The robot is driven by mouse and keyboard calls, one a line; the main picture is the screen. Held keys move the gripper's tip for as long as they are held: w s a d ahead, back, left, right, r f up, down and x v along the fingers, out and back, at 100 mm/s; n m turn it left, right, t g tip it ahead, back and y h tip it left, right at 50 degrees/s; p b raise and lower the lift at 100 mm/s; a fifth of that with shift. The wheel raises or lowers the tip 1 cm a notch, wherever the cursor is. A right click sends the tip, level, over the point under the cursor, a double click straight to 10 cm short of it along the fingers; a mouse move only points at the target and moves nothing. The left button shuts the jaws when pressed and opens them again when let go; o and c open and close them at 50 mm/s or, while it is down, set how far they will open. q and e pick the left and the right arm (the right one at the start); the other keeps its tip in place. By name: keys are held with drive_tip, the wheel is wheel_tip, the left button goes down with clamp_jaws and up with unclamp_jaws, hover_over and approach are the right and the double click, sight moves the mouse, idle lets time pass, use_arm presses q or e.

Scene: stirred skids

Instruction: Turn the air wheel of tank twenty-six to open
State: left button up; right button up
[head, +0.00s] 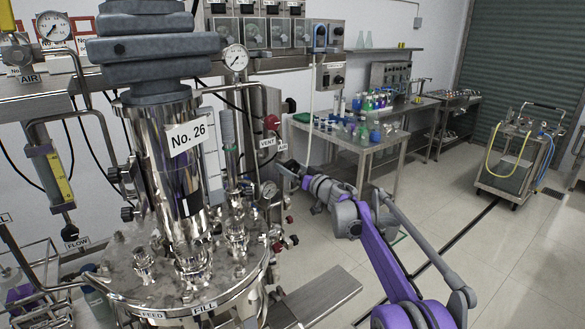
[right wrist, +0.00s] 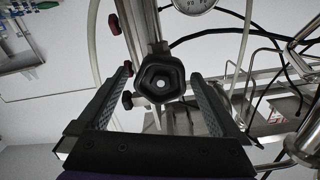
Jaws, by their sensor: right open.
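Tank twenty-six is the polished steel vessel (head: 170,160) with a "No. 26" label (head: 187,135) at the left of the head view. An "AIR" label (head: 30,78) shows at its upper left, below a round gauge. My right gripper (head: 284,166) is to the right of the tank, below the "VENT" label (head: 267,142). In the right wrist view my right gripper (right wrist: 165,95) is open, and a black lobed handwheel (right wrist: 160,80) shows between its fingers. I cannot tell whether they touch it, or which label belongs to this wheel. My left gripper is not in view.
Pipes, hoses, gauges and small valves crowd the tank top (head: 190,280). A steel table (head: 375,143) with bottles stands behind my right arm. A hose cart (head: 515,165) stands at the right. The floor between is mostly clear.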

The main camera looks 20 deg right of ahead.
drive_tip(key=c, duration=1.3)
